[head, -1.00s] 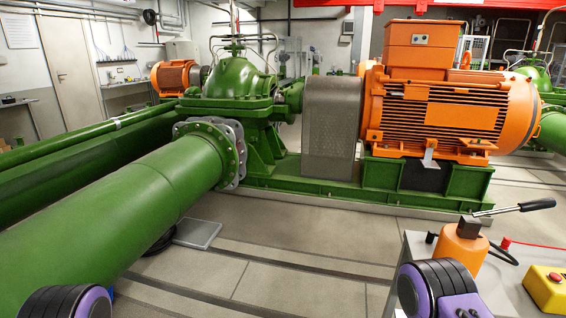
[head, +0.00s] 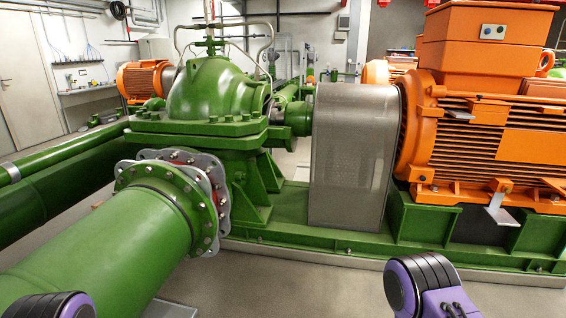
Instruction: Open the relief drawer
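I cannot make out a relief drawer in the head view. A large green split-case pump (head: 208,92) stands left of centre, with a bolted pipe flange (head: 178,190) in front of it. A grey coupling guard (head: 352,150) stands between the pump and a big orange motor (head: 480,150). Only purple and black parts of my own arms show at the bottom left and bottom right. Neither gripper is in view.
A thick green pipe (head: 100,250) fills the lower left. The green base frame (head: 330,245) runs across to the right edge. Some bare floor (head: 270,285) lies between the pipe and the base. A wall bench (head: 88,92) stands at the back left.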

